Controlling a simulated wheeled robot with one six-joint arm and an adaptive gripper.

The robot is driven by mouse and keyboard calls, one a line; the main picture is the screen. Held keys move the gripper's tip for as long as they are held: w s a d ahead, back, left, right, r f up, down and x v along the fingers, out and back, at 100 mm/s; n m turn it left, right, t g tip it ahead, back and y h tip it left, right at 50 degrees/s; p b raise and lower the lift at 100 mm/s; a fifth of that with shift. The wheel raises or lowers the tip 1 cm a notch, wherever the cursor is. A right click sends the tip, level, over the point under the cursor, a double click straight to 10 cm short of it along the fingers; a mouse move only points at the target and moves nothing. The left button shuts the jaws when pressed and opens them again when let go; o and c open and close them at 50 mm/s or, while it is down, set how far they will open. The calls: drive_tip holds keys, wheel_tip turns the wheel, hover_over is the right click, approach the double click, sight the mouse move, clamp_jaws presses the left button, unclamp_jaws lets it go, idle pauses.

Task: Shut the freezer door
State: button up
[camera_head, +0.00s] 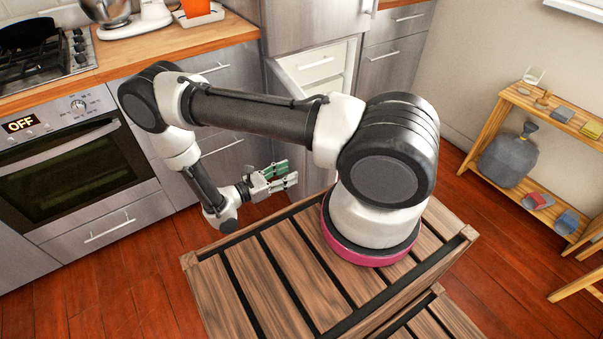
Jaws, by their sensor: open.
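The steel fridge-freezer (310,22) stands at the top middle of the head view. Its lower freezer compartment is open, showing pale drawer fronts (318,66) with a handle. The freezer door (272,85) appears swung outward at the left of the opening, seen at a steep angle; my arm hides much of it. My gripper (286,174) hangs low in front of the kitchen fronts, left of my arm's base. Its fingers are apart, pointing right, with nothing between them. I cannot tell whether it touches the door.
An oven (70,165) and steel drawers (225,160) stand left of the freezer, below a wooden counter (190,45). More drawers (390,60) are on its right. A wooden shelf (500,100) stands at the right wall. The wooden floor (465,215) between is clear.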

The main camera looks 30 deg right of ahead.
sight(306, 169)
drive_tip(key=shift+n+t, duration=0.4)
drive_tip(key=shift+n, duration=0.1)
drive_tip(key=shift+s+d+f, duration=0.1)
drive_tip(key=shift+d+f, duration=0.2)
drive_tip(key=shift+d, duration=0.95)
drive_tip(key=shift+s+d+f, duration=0.1)
drive_tip(key=shift+d+f, duration=0.15)
drive_tip(key=shift+d, duration=1)
drive_tip(key=shift+s+d+f, duration=0.1)
drive_tip(key=shift+d+f, duration=0.2)
drive_tip(key=shift+d, duration=0.95)
clamp_jaws()
